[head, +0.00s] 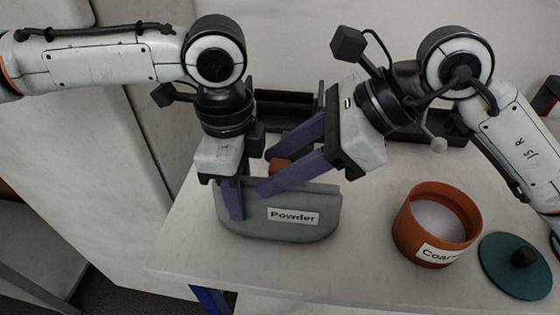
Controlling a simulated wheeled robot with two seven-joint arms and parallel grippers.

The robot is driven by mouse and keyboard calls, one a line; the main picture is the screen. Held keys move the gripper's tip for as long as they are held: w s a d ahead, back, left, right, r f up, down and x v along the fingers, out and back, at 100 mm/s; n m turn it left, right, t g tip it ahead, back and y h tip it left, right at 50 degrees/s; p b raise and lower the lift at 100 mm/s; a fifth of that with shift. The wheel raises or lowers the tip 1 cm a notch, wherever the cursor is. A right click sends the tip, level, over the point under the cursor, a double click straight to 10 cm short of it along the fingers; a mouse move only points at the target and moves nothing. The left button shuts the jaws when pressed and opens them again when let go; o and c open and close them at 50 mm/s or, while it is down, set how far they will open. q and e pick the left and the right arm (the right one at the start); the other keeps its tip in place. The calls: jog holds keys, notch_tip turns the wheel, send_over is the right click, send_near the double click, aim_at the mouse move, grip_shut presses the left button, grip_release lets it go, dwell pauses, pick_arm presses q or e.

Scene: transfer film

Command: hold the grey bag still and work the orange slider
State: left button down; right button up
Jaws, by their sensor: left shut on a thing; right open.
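The grey bag (286,228) stands on the pale table, its "Powder" label facing the front. My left gripper (236,216) points down and is shut on the left end of the grey bag. The orange slider (281,166) shows at the bag's top edge, partly hidden by a finger. My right gripper (268,174) reaches in from the right at a slant. Its purple fingers are open, one behind and one in front of the orange slider. Whether they touch it I cannot tell.
An orange tub (408,229) with pale contents and a partly visible label stands to the right. A teal lid (503,279) with a black knob lies beside it. A black tray (285,101) stands behind the grippers. The table in front of the bag is clear.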

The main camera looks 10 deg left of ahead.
jog(key=v, duration=1.2)
pick_arm(q)
jog(key=c, duration=1.2)
grip_release()
